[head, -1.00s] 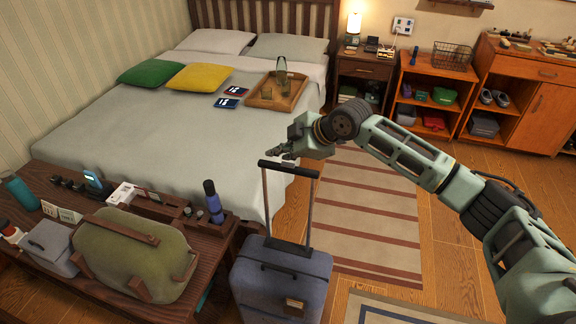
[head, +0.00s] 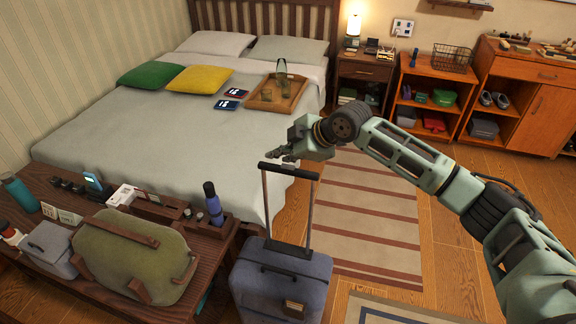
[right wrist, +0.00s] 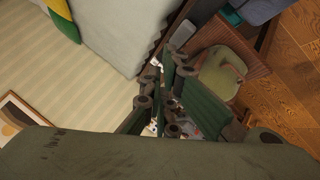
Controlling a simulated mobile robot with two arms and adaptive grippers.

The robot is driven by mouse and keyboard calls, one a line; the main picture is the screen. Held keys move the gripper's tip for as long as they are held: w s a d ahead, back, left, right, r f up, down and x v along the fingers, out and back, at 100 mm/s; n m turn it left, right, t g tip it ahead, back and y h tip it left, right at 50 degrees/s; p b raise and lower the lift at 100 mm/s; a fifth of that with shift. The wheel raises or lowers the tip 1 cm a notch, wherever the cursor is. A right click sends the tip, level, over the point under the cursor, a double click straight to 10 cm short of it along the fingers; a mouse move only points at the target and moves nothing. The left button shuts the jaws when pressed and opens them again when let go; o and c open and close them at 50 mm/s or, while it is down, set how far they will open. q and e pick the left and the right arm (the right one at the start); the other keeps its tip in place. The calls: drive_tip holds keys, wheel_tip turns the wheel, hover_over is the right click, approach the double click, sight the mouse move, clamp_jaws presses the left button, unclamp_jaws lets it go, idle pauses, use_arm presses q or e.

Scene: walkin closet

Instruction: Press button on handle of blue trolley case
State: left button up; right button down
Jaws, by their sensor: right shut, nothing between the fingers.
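The blue trolley case (head: 280,284) stands upright on the floor beside the wooden bench. Its telescopic handle is pulled up, and the dark handle grip (head: 289,170) is at the top. The button on the grip is too small to make out. My right gripper (head: 280,154) is shut and empty, with its fingertips just above or beside the grip; I cannot tell whether they touch it. In the right wrist view the gripper fingers (right wrist: 165,100) show, and the handle cannot be made out there. My left gripper is out of view.
The wooden bench (head: 215,240) to the left holds an olive bag (head: 130,255), a blue bottle (head: 213,203) and small items. The bed (head: 150,140) lies behind the case. A striped rug (head: 365,225) and open floor lie to the right.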

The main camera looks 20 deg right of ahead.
drive_tip(key=shift+f, duration=0.1)
drive_tip(key=shift+f, duration=0.3)
drive_tip(key=shift+f, duration=0.45)
idle(0.7)
drive_tip(key=shift+r+p, duration=0.85)
wheel_tip(320, 180, up, 5)
drive_tip(key=p, duration=0.4)
